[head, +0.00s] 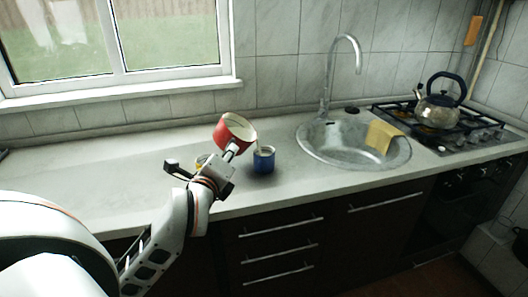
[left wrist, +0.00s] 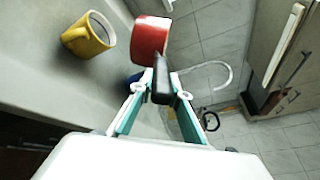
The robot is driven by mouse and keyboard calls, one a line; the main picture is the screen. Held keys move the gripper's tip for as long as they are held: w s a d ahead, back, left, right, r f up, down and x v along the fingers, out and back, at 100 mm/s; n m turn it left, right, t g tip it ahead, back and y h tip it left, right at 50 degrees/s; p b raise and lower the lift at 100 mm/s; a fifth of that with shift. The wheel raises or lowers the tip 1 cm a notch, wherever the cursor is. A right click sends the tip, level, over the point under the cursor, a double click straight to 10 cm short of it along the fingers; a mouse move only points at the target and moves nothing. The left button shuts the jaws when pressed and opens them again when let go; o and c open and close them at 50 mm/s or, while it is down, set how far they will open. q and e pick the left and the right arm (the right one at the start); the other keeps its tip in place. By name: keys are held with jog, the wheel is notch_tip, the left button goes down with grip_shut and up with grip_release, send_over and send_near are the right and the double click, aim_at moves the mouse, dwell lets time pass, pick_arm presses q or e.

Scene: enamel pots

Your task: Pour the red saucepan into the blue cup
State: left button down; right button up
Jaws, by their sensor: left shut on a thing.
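The red saucepan (head: 236,128) is held tilted above the counter, its pale rim lowered toward the right, over the blue cup. In the left wrist view the saucepan (left wrist: 150,38) shows its red side and dark handle. My left gripper (head: 231,153) is shut on the handle; the wrist view shows the fingers (left wrist: 163,90) on it. The blue cup (head: 264,161) stands upright on the counter, just right of and below the saucepan. A pale streak runs from the rim toward the cup's mouth. In the wrist view the cup (left wrist: 134,77) is mostly hidden. My right gripper is out of view.
A yellow mug (left wrist: 86,38) stands left of the saucepan, mostly hidden behind my arm in the head view. The sink (head: 318,152) with a yellow cloth (head: 381,136) is right of the cup. A kettle (head: 438,110) stands on the stove. The left counter is clear.

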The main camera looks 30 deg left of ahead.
pick_arm(q)
jog(key=shift+d+r, duration=0.1)
jog(key=shift+r, duration=0.1)
dwell(0.5)
jog(key=shift+s+a+f+b, duration=0.1)
jog(key=shift+a+f+b, duration=0.05)
jog(key=shift+a+b, duration=0.15)
jog(key=s+a+r+n+t+h+p, duration=0.1)
jog(key=s+a+r+n, duration=0.1)
jog(key=a+n, duration=0.4)
jog(key=shift+s+a+r, duration=0.3)
jog(key=shift+s+a, duration=0.3)
